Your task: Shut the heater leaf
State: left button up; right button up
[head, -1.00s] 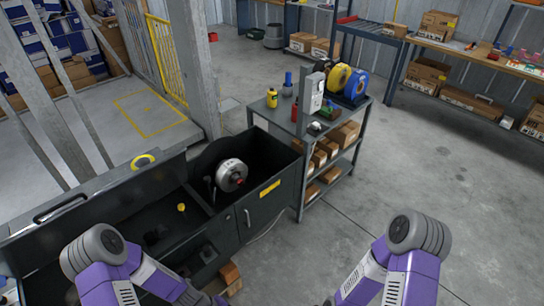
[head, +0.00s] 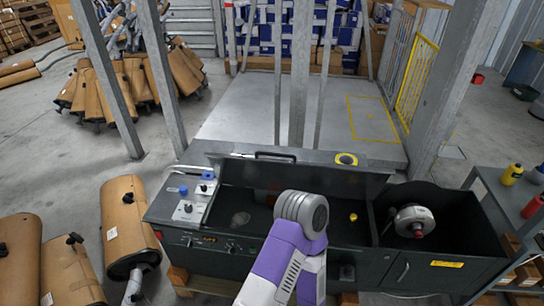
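The dark cabinet (head: 370,262) stands in front of me, with an open trough along its top. A long dark leaf (head: 325,176) stands raised along the trough's back edge. It carries a black bar handle (head: 275,155) and a yellow ring (head: 346,159) near its top. I take this leaf to be the heater leaf; no label confirms it. The trough's inside shows, with a small yellow knob (head: 353,217). One purple arm of mine, the left by its place, covers part of the trough's front. Neither gripper shows in the head view.
A control panel (head: 193,208) sits at the cabinet's left end. A round metal chuck (head: 412,220) sits in the right bay. Brown mufflers (head: 127,222) lie on the floor at the left. Grey posts (head: 301,80) rise behind. A shelf cart (head: 510,200) stands at the right.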

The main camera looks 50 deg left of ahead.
aim_at(270, 172)
jog(key=u, duration=2.55)
jog(key=i, duration=0.5)
jog(key=z, duration=0.95)
